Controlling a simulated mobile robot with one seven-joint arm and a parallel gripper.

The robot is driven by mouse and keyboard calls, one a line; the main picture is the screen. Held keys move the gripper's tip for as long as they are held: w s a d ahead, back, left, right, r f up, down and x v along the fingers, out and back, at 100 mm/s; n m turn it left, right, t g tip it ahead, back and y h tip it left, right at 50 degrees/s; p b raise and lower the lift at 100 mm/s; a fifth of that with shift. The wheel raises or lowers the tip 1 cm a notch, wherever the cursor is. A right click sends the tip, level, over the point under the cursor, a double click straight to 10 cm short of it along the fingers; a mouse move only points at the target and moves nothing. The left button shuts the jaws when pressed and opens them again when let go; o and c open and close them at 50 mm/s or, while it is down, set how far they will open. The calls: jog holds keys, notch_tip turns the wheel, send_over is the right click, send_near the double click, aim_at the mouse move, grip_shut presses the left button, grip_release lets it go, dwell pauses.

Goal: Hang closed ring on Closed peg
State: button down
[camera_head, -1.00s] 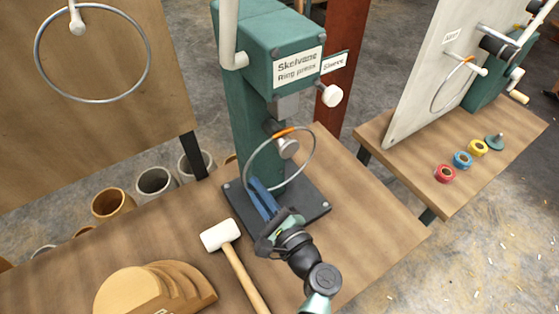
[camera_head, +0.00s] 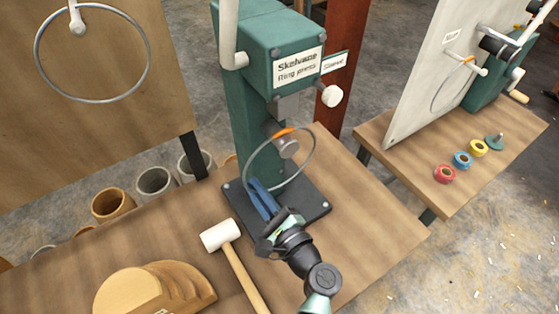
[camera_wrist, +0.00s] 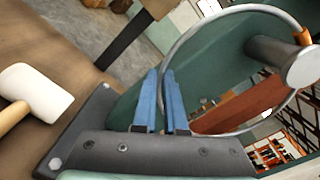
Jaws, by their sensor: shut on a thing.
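A thin grey metal ring (camera_head: 313,163) with an orange sleeve (camera_head: 284,132) stands upright at the green ring press (camera_head: 297,45). It also shows in the wrist view (camera_wrist: 196,29), its sleeve near the press's grey cylinder (camera_wrist: 275,49). I cannot tell whether the ring encircles that cylinder. My gripper (camera_head: 254,181) has its blue fingers shut on the ring's lower left side; the wrist view shows both fingertips (camera_wrist: 160,72). On the white board at right, a peg (camera_head: 480,71) projects below a small label (camera_head: 452,36) too small to read. Another thin ring (camera_head: 434,101) with an orange part shows there.
A large plain ring (camera_head: 149,62) hangs from a white peg (camera_head: 77,24) on the left wooden board. A white mallet (camera_head: 220,235) and wooden discs (camera_head: 130,291) lie near my arm. Coloured rolls (camera_head: 462,160) sit on the right table. A floor gap separates the tables.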

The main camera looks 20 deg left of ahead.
jog(key=shift+r, duration=0.15)
jog(key=shift+r+p, duration=0.9)
jog(key=shift+d, duration=0.1)
jog(key=s+d+r+p, duration=0.3)
jog(key=s+d+p, duration=0.1)
jog(key=d, duration=0.3)
jog(key=s+d+r+p, duration=0.3)
jog(key=s+d+p, duration=0.1)
jog(key=s+d, duration=0.3)
jog(key=shift+p, duration=0.35)
dwell(0.8)
dwell(0.9)
